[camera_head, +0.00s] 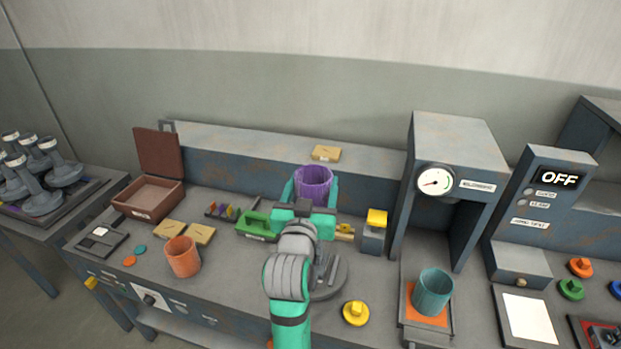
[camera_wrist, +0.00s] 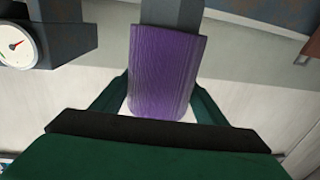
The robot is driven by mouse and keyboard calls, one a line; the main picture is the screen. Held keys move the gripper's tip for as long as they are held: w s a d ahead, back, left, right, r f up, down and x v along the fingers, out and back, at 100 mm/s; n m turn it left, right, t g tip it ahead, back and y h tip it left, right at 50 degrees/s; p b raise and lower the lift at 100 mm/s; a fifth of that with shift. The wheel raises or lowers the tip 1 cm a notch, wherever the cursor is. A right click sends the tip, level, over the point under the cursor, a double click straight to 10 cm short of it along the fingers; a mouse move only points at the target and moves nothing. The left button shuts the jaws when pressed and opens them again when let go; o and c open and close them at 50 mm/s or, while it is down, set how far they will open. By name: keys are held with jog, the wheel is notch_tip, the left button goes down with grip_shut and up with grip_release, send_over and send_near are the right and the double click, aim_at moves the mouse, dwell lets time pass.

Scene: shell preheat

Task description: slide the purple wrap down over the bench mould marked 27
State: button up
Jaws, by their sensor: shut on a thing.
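The purple wrap (camera_head: 314,181) is an open-topped sleeve, held upright above the back of the bench. My gripper (camera_head: 311,192) is shut on it, with one green finger on each side. The wrist view also shows the wrap (camera_wrist: 163,75) between the fingers of my gripper (camera_wrist: 161,100). That view looks upside down, and a grey column (camera_wrist: 172,11) meets the wrap's lower end there. I cannot tell whether the wrap is around the column or just in front of it. No number 27 is readable, and my arm hides the bench below the wrap.
A round grey base (camera_head: 337,283) is partly hidden.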

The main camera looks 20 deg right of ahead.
jog(key=shift+f, duration=0.35)
jog(key=shift+s+d+f, duration=0.1)
jog(key=shift+d+f, duration=0.15)
jog(key=shift+f, duration=0.35)
jog(key=shift+a+f, duration=0.25)
jog(key=shift+f, duration=0.35)
jog(key=shift+a+f, duration=0.25)
jog(key=shift+f, duration=0.3)
jog(key=shift+d+f, duration=0.15)
jog(key=shift+f, duration=0.85)
jog(key=shift+d+f, duration=0.1)
jog(key=shift+f, duration=3.95)
jog(key=shift+d+f, duration=0.1)
jog(key=shift+f, duration=0.5)
jog(key=shift+a+f, duration=0.25)
jog(key=shift+f, duration=0.6)
jog(key=shift+d+f, duration=0.1)
jog(key=shift+f, duration=1.55)
